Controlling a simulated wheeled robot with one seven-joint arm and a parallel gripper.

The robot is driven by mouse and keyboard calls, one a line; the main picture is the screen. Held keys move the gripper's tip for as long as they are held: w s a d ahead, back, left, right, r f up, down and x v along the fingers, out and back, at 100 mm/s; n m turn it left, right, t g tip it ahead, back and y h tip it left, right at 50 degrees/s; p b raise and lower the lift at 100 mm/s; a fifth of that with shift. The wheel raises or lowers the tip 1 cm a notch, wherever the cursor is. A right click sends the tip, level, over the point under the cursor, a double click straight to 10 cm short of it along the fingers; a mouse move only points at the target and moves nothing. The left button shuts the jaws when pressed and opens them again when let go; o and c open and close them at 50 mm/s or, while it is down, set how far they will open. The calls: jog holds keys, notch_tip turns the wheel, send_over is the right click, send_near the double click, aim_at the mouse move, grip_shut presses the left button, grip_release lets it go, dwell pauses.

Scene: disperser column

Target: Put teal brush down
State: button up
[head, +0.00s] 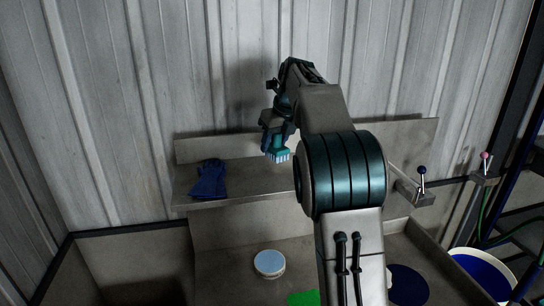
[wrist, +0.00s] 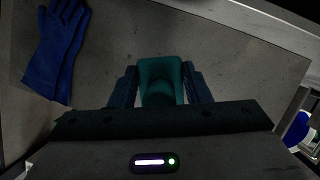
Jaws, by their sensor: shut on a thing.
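The teal brush (head: 278,153) has pale bristles at its lower end and hangs from my gripper (head: 275,136). In the head view it appears in front of or over the metal shelf (head: 240,183), and I cannot tell whether the bristles touch it. In the wrist view the teal brush (wrist: 160,80) sits between the two dark fingers of my gripper (wrist: 161,86), which are shut on it. The bristles are hidden in that view.
Blue gloves (head: 209,179) lie on the shelf left of the brush; they also show in the wrist view (wrist: 56,50). Below stand a round container with a pale blue top (head: 269,263) and a green item (head: 303,298). Levers (head: 422,178) are at the right. The shelf between gloves and brush is bare.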

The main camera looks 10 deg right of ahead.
aim_at(279, 136)
jog(key=shift+a+f, duration=0.15)
jog(key=shift+a, duration=0.1)
jog(key=shift+f, duration=1.95)
jog(key=o, duration=1)
jog(key=shift+f, duration=0.1)
jog(key=shift+c, duration=0.2)
jog(key=v, duration=1.1)
jog(key=shift+r, duration=0.3)
jog(key=shift+s+d+r, duration=0.1)
jog(key=shift+s+r, duration=0.1)
jog(key=shift+r, duration=0.1)
